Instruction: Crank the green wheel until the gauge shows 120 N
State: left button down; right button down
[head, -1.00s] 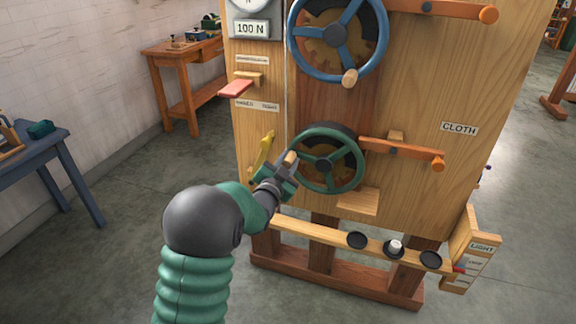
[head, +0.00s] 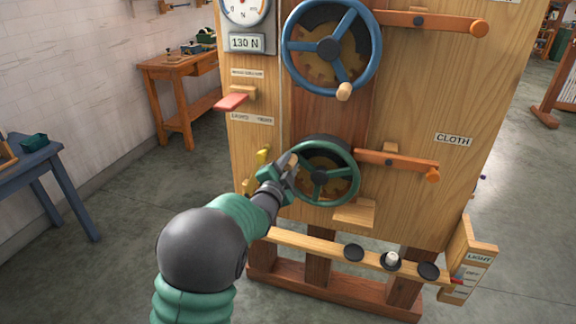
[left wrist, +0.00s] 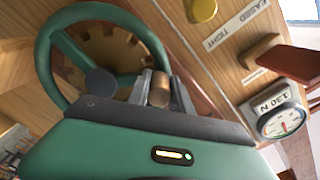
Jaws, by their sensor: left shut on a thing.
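The green wheel (head: 354,172) is on the wooden panel, below a blue wheel; it also shows in the left wrist view (left wrist: 44,70). My left gripper (head: 288,166) is at the wheel's left rim, shut on its wooden crank knob (left wrist: 160,92). The knob sits between the two fingers in the left wrist view. The gauge (head: 246,10) is at the panel's top left, cut by the frame's edge. Its display (head: 246,43) reads 130 N in the head view; the left wrist view shows the gauge (left wrist: 282,121) tilted and small. My right gripper is not in view.
The blue wheel (head: 373,55) has its own knob. Orange levers (head: 400,163) stick out right of the wheels. A red-ended lever (head: 231,102) and a yellow piece (head: 263,156) are on the left. A rail (head: 315,246) with black discs crosses below.

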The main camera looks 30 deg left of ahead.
pick_arm(q)
jog(key=shift+w+d+r, duration=0.1)
jog(key=shift+d, duration=0.1)
jog(key=c, duration=1.5)
grip_release()
jog(key=o, duration=0.4)
jog(key=shift+c, duration=0.2)
jog(key=shift+s, duration=0.45)
jog(key=v, duration=1.6)
jog(key=shift+b, duration=0.4)
